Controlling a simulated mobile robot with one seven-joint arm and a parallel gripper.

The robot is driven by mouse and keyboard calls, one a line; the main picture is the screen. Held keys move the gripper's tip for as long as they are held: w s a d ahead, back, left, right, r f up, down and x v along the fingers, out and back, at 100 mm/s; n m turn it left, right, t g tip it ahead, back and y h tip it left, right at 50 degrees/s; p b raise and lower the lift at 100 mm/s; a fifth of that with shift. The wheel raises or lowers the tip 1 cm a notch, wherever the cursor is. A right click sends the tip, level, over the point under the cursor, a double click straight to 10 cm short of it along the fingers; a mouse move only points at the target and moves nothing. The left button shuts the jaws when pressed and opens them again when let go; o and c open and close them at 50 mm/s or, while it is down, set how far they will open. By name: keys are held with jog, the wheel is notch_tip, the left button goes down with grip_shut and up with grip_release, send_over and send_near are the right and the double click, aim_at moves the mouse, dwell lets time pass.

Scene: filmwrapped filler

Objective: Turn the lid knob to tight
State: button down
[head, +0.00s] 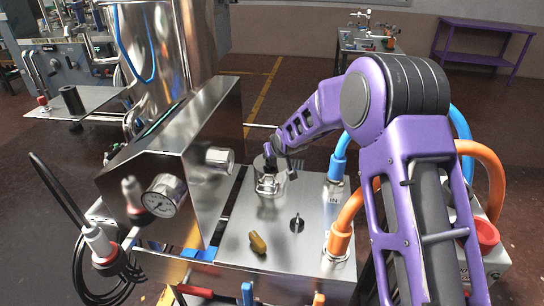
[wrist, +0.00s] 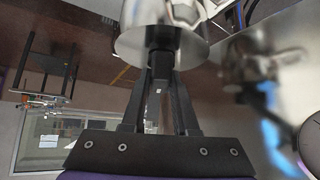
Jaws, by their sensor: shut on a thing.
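My gripper (head: 270,157) reaches in from the right to a small shiny metal vessel (head: 268,187) on the steel deck of the machine. In the wrist view my gripper (wrist: 160,75) has its two dark fingers closed together on a dark knob (wrist: 160,60). The knob stands out from a round polished metal lid (wrist: 160,42). The fingers hide most of the knob, and no mark for tight can be read.
A steel housing with a pressure gauge (head: 165,195) stands left of the vessel. A black knob (head: 297,223) and a brass-coloured knob (head: 257,243) sit on the deck in front. Blue (head: 339,160) and orange (head: 342,235) hoses rise on the right, close to my arm.

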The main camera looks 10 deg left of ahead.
jog(key=m+h, duration=0.2)
jog(key=m, duration=0.1)
jog(key=m+t+h, duration=0.1)
jog(key=m, duration=0.1)
jog(key=shift+s+a+h, duration=0.1)
jog(key=shift+a+h, duration=0.25)
jog(key=shift+h, duration=0.05)
jog(key=shift+m+h, duration=1.9)
jog(key=shift+m, duration=0.6)
jog(key=c, duration=0.7)
grip_release()
notch_tip(320, 180, up, 10)
jog(key=shift+p, duration=0.65)
